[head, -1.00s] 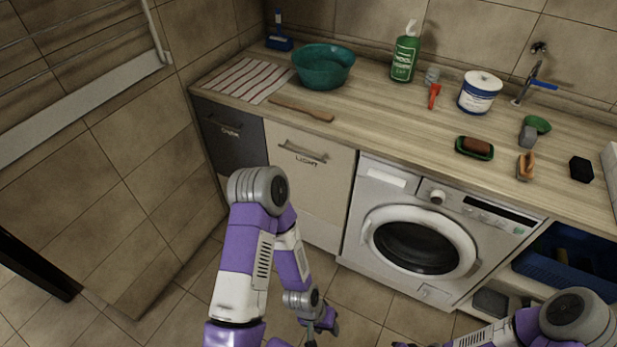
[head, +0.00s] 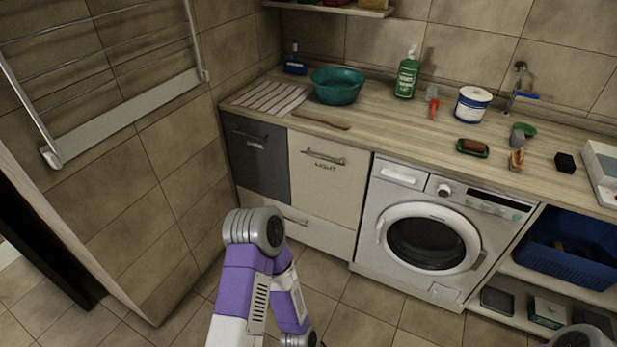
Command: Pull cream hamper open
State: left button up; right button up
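The cream hamper (head: 326,194) is a pale front panel under the counter, marked "LIGHT", with a metal bar handle (head: 324,157) near its top. It is closed, flush with its neighbours. It stands between a dark grey hamper (head: 258,159) and the washing machine. My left arm is in front and below, bent downward, and its gripper is out of view past the bottom edge. Only a small part of my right arm shows at the bottom right corner, and its gripper is out of view.
A washing machine (head: 434,236) stands right of the cream hamper. A low drawer front (head: 311,229) lies beneath the hampers. The counter (head: 395,132) holds a teal basin (head: 338,86), a striped cloth (head: 270,97) and a wooden stick (head: 320,121). Tiled floor in front is clear.

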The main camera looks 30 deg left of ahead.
aim_at(329, 179)
jog(key=z, duration=0.35)
jog(key=k, duration=0.25)
jog(key=u, duration=1.45)
jog(key=i, duration=0.95)
jog(key=z, duration=0.5)
jog(key=i, duration=0.8)
jog(key=z, duration=0.55)
